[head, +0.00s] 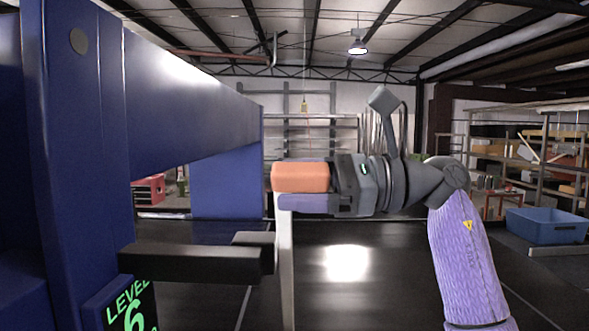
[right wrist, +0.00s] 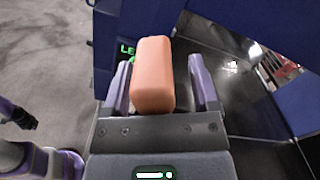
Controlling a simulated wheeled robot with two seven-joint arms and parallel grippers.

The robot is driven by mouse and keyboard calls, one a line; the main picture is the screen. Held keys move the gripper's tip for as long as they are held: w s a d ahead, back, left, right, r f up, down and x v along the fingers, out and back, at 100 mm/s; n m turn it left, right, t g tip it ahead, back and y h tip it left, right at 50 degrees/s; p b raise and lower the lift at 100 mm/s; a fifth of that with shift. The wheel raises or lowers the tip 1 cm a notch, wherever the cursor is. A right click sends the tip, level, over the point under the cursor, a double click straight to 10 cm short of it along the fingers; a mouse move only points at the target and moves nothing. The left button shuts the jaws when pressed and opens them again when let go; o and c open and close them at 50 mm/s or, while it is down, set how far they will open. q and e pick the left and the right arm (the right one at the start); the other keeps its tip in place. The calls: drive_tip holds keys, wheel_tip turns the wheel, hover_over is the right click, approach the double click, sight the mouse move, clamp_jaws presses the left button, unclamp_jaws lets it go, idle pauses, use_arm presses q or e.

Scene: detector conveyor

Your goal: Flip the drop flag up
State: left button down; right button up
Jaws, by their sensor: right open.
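The drop flag's orange block (head: 300,178) is at the top of a pale upright post (head: 286,265) in the head view; whether the two are joined is hidden. My right gripper (head: 287,192) comes in from the right, level, with its fingers at the block. In the right wrist view the orange block (right wrist: 153,75) lies between the two purple fingers of my right gripper (right wrist: 158,82), with a gap on each side. The jaws are open. My left gripper is not in view.
A blue machine frame (head: 85,130) fills the left, with a black bar (head: 195,262) sticking out near the post and a green "LEVEL 6" display (head: 130,306) below. A dark conveyor surface (head: 375,280) lies below my right arm. A blue bin (head: 545,226) and shelves stand far right.

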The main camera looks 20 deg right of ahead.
drive_tip(key=shift+a, duration=0.25)
drive_tip(key=shift+s, duration=0.25)
drive_tip(key=shift+w, duration=0.2)
drive_tip(key=c, duration=0.3)
clamp_jaws()
drive_tip(key=shift+s+r, duration=0.1)
drive_tip(key=shift+r, duration=0.05)
idle(0.4)
